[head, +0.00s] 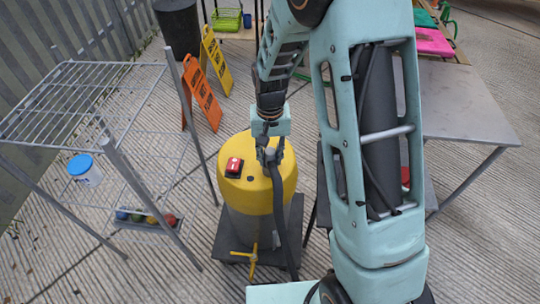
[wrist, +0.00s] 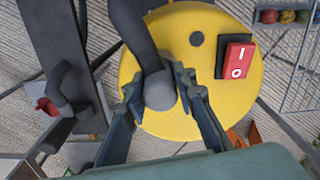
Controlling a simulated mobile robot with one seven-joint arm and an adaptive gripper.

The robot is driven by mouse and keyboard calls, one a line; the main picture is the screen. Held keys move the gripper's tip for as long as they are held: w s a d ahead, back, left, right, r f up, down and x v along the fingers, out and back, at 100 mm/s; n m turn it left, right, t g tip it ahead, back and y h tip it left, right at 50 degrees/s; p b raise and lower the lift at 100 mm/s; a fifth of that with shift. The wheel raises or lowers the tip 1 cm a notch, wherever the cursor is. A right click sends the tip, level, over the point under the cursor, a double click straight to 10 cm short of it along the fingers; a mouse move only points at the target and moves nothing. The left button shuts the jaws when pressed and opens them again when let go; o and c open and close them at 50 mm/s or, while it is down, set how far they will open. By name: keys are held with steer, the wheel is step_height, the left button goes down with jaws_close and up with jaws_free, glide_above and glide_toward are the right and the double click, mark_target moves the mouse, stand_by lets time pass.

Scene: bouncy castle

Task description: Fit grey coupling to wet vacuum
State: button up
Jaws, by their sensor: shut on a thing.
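The wet vacuum (head: 262,200) is a drum with a yellow lid and grey body, standing on a dark base. Its lid fills the middle of the wrist view (wrist: 225,100). A red rocker switch (wrist: 237,60) and a dark round spot (wrist: 196,38) show on the lid. My gripper (head: 270,155) is over the lid. In the wrist view my gripper (wrist: 158,84) is shut on the grey coupling (wrist: 160,92), at the end of a dark hose (head: 280,215). The hose hangs down the drum's right side. I cannot tell whether the coupling touches the lid.
A wire-shelf rack (head: 75,95) stands left, with a blue-lidded tub (head: 85,168) and a tray of coloured balls below. Orange (head: 203,95) and yellow (head: 216,60) floor signs stand behind. A grey table (head: 465,110) is right. A yellow handle-like part (head: 252,260) is in front of the drum.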

steer(key=o, duration=1.1)
steer(key=shift+o, duration=0.2)
steer(key=shift+r, duration=0.1)
step_height(320, 180, up, 12)
steer(key=shift+f, duration=0.1)
